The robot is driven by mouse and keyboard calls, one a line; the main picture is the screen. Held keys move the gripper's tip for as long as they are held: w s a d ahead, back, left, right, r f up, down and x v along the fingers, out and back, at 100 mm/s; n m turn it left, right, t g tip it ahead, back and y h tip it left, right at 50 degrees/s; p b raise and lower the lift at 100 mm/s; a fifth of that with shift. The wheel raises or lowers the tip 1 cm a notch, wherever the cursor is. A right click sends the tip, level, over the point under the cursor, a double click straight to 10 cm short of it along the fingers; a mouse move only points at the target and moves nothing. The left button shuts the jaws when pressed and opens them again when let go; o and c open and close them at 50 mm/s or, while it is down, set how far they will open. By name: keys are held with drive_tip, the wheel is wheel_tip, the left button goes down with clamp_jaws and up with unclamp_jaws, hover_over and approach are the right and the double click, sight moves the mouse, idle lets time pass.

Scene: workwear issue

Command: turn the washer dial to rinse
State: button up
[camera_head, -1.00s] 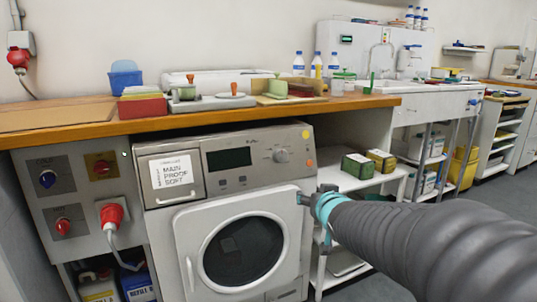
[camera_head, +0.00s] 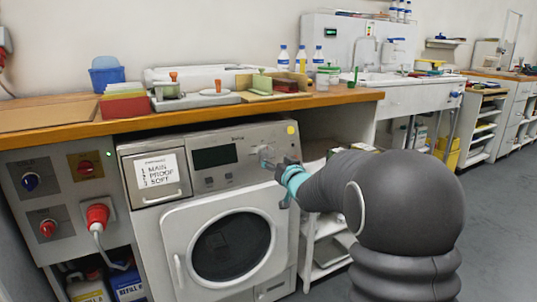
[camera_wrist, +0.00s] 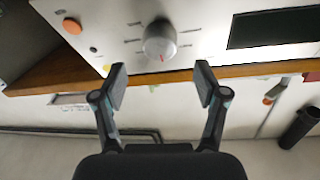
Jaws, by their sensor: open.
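The washer (camera_head: 222,205) stands under the wooden counter, with its round door closed. Its grey dial (camera_wrist: 160,42) shows in the wrist view with a red mark toward the bottom of the picture; the labels around it are too blurred to read. In the head view the dial (camera_head: 265,152) is partly hidden by my gripper. My gripper (camera_wrist: 161,82) is open and empty, its two fingers spread to either side of the dial's line but short of it. In the head view my gripper (camera_head: 284,165) is at the panel's right end.
A dark display (camera_head: 215,156) and a labelled drawer (camera_head: 157,178) lie left of the dial. The wooden counter edge (camera_head: 200,117) runs above the panel. An orange button (camera_wrist: 72,25) is near the dial. Floor at the right is clear.

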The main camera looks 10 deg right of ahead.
sight(268, 153)
drive_tip(key=w, duration=0.3)
drive_tip(key=w+a, duration=0.1)
drive_tip(key=w, duration=0.1)
drive_tip(key=shift+w+a, duration=0.1)
drive_tip(key=shift+w, duration=0.3)
drive_tip(key=c, duration=1.2)
drive_tip(key=shift+o, duration=0.2)
